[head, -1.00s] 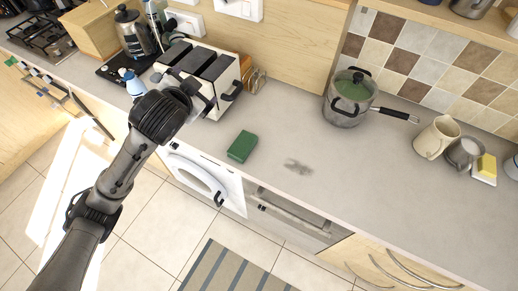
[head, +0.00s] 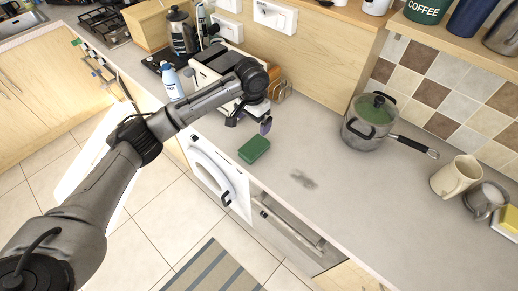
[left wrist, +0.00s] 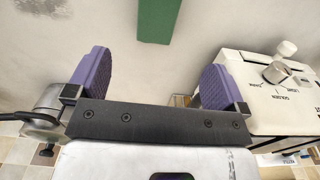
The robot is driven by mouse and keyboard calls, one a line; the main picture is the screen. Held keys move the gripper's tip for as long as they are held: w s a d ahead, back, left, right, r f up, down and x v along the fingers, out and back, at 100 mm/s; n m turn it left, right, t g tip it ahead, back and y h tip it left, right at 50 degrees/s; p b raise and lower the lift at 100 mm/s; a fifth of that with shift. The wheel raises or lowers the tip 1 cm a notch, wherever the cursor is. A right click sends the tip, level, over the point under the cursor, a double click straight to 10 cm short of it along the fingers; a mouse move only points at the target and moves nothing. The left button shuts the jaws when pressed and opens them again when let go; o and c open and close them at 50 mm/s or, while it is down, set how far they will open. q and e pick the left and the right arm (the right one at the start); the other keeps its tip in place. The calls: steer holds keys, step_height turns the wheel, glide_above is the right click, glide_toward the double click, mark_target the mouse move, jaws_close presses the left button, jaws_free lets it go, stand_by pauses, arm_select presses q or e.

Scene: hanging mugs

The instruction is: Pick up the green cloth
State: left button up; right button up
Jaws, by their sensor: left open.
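The green cloth (head: 254,149) is a small, thick green block lying on the grey countertop near its front edge. It also shows at the top of the left wrist view (left wrist: 160,18), where its far end is cut off. My left gripper (head: 250,123) is above the counter, just behind the cloth and in front of the toaster. In the left wrist view its purple fingers (left wrist: 152,82) are wide apart with nothing between them. The cloth lies beyond the fingertips, roughly in line with the gap. My right gripper is not in view.
A white toaster (left wrist: 275,85) stands close beside the left gripper. A dark smudge (head: 304,180) marks the counter right of the cloth. A pot with a green lid (head: 368,122), a cream jug (head: 456,177) and a metal mug (head: 484,201) stand farther right. The counter between is clear.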

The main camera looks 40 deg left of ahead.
arm_select(q)
steer(key=p, duration=0.1)
glide_above(254, 146)
step_height(254, 146, down, 8)
steer(key=shift+w+a+r, duration=0.1)
steer(key=shift+a+r, duration=0.05)
steer(key=shift+r, duration=0.1)
steer(key=shift+f, duration=0.3)
step_height(254, 146, down, 4)
steer(key=shift+r+p, duration=0.15)
steer(key=shift+p, duration=0.9)
steer(key=shift+f, duration=0.8)
steer(key=shift+c, duration=0.5)
steer(key=c, duration=0.9)
